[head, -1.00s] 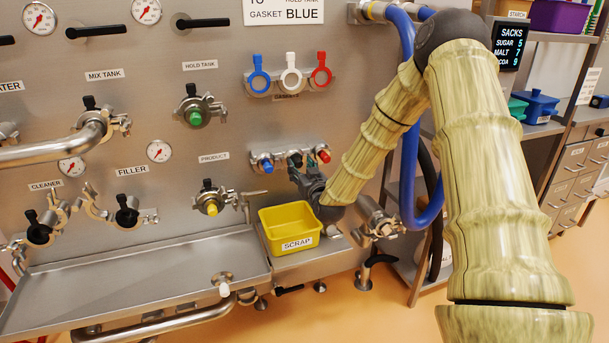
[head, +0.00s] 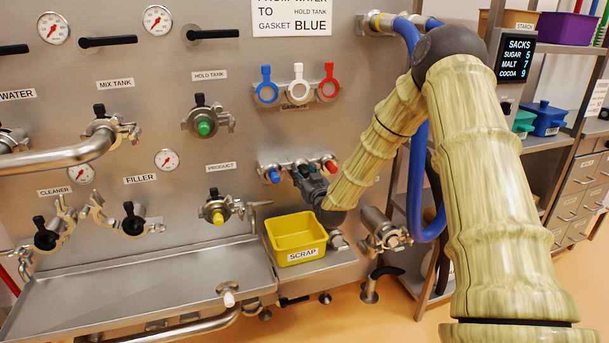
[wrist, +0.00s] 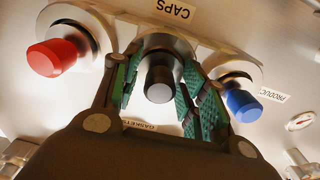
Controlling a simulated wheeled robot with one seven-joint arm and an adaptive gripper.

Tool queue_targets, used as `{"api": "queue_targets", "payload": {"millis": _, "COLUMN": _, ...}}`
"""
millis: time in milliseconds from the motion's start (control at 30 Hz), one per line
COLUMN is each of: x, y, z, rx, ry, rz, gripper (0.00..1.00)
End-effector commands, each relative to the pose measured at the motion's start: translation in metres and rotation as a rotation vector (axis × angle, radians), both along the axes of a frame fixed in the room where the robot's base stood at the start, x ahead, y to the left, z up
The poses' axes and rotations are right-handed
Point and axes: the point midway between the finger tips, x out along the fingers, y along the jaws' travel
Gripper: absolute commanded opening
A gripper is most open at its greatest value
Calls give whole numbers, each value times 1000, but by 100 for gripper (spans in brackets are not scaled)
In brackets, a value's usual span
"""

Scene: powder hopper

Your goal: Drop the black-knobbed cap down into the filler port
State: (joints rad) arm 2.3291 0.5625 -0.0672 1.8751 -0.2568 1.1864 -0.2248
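The black-knobbed cap (wrist: 160,86) sits in the middle of the caps rack, between a red-knobbed cap (wrist: 55,57) and a blue-knobbed cap (wrist: 243,105). My gripper (wrist: 158,84) is open around the black knob, with a green-padded finger on each side. Thin gaps seem to show between pads and knob. In the head view my gripper (head: 301,171) is up at the rack, and its fingers mostly hide the black cap. The filler port (head: 133,227) is at the lower left of the panel under the FILLER label, with a dark mouth and a clamp.
A yellow scrap bin (head: 297,239) stands below the rack. A steel drip tray (head: 150,285) runs under the ports. The product port (head: 215,212) with its yellow cap lies between rack and filler port. Blue, white and red gaskets (head: 298,84) hang above the rack.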

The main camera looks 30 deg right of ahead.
Motion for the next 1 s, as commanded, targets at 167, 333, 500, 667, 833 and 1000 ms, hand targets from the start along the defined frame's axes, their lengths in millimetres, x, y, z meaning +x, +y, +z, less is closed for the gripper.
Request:
{"api": "queue_targets", "payload": {"millis": 167, "x": 0, "y": -1, "z": 1, "rx": 0, "ry": -1, "rz": -1, "gripper": 14}}
{"api": "queue_targets", "payload": {"millis": 333, "x": 0, "y": -1, "z": 7, "rx": 0, "ry": -2, "rz": -1, "gripper": 14}}
{"api": "queue_targets", "payload": {"millis": 500, "x": 0, "y": 0, "z": 16, "rx": -1, "ry": -3, "rz": 0, "gripper": 14}}
{"api": "queue_targets", "payload": {"millis": 667, "x": 0, "y": 0, "z": 25, "rx": 0, "ry": -2, "rz": 0, "gripper": 14}}
{"api": "queue_targets", "payload": {"millis": 833, "x": 0, "y": 0, "z": 34, "rx": -1, "ry": -3, "rz": 0, "gripper": 14}}
{"api": "queue_targets", "payload": {"millis": 1000, "x": 1, "y": 0, "z": 43, "rx": -1, "ry": -3, "rz": 0, "gripper": 14}}
